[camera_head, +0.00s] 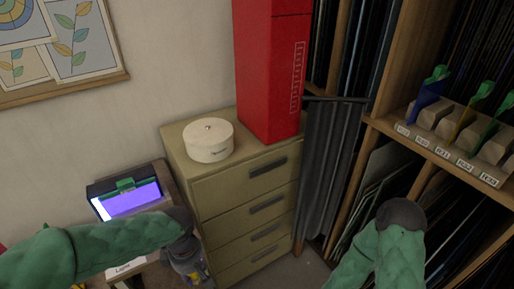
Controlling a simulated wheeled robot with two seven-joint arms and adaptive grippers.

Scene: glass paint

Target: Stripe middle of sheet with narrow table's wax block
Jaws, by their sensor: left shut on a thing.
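My left arm comes in from the left, and its dark gripper (190,266) points down at the bottom, in front of the cream drawer cabinet. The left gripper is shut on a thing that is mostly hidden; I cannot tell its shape. Part of a narrow wooden table (152,272) with a paper label shows behind and below the left arm. No wax block or sheet can be clearly made out. My right arm is bent at the lower right, and its gripper is out of view.
A lit violet panel in a dark case (130,204) stands behind my left arm. A round white tin (208,141) and a tall red box (270,70) stand on the drawer cabinet (235,190). Shelves with a labelled rack (452,150) fill the right.

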